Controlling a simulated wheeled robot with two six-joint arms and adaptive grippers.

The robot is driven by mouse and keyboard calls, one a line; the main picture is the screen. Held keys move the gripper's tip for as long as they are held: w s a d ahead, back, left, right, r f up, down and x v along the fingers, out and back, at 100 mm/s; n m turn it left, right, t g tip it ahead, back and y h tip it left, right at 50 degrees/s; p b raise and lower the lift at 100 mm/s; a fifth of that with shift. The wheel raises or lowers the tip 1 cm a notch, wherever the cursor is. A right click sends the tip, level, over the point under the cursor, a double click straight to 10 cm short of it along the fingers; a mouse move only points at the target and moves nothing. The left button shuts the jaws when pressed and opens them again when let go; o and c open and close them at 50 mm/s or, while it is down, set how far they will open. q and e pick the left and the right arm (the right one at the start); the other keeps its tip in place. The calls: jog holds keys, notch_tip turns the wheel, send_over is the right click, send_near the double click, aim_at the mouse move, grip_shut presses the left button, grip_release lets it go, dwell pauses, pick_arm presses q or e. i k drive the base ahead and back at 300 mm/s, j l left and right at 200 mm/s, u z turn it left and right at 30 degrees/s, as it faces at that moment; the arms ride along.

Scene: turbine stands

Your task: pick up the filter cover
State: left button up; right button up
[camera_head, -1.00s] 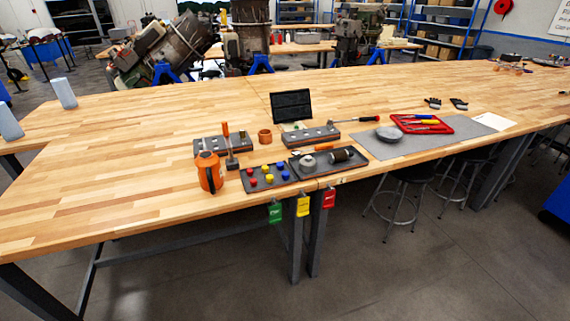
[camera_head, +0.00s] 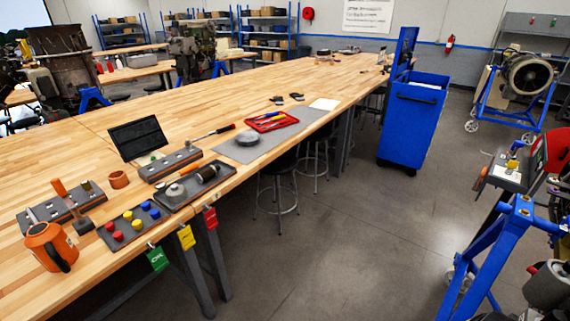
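A round grey disc-shaped part (camera_head: 248,139), which looks like the filter cover, lies flat on a grey mat (camera_head: 283,133) on the wooden workbench. A red tray with tools (camera_head: 270,122) lies beside it on the same mat. Nothing covers the disc. A dark tray (camera_head: 222,176) nearer the front edge holds a smaller round metal part (camera_head: 175,191) and a dark cylinder (camera_head: 207,173). Neither of my grippers is in view.
The long workbench (camera_head: 60,152) runs to the back. An orange mug (camera_head: 47,248), a tray of coloured knobs (camera_head: 133,222) and a black screen (camera_head: 138,137) stand at left. Stools (camera_head: 277,183) are under its edge. A blue cabinet (camera_head: 413,118) and blue stand (camera_head: 487,255) flank open floor.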

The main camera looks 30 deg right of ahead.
aim_at(176, 191)
jog(key=z, duration=1.6)
jog(key=l+z, duration=0.55)
jog(key=z, duration=0.15)
jog(key=i+l+z, duration=0.1)
jog(key=l+z, duration=0.25)
jog(key=j+u, duration=0.1)
jog(key=u, duration=2.75)
jog(key=i+l+u, duration=0.45)
jog(key=i+l, duration=1.1)
jog(key=l, duration=0.05)
